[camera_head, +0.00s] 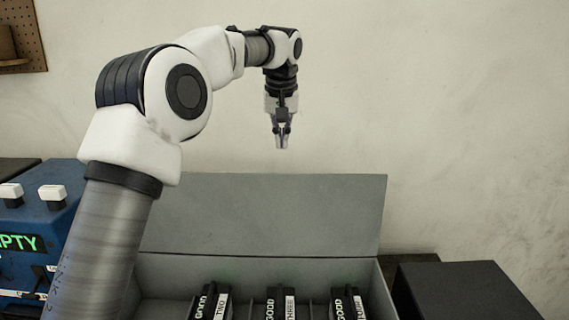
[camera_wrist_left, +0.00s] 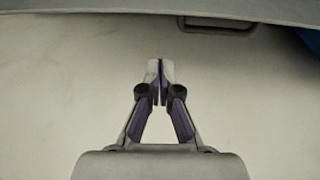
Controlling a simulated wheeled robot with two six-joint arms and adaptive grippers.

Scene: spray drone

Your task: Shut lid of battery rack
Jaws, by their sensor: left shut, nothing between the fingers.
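The battery rack (camera_head: 155,270) is a grey box at the bottom middle of the head view. Its grey lid (camera_head: 270,205) stands open, raised upright at the back. Several black batteries labelled GOOD (camera_head: 283,303) stand in the rack. My left gripper (camera_head: 281,147) is shut and empty, pointing down in the air above and apparently behind the lid's top edge. In the left wrist view the shut fingers (camera_wrist_left: 161,72) show against a pale surface, with a grey edge and a dark handle (camera_wrist_left: 218,24) along the top. My right gripper is not in view.
A blue device (camera_head: 55,215) with a green display ending in "PTY" and white-topped switches stands left of the rack. A black box (camera_head: 465,290) is at the right. A pale wall is behind, with a pegboard (camera_head: 30,40) at top left.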

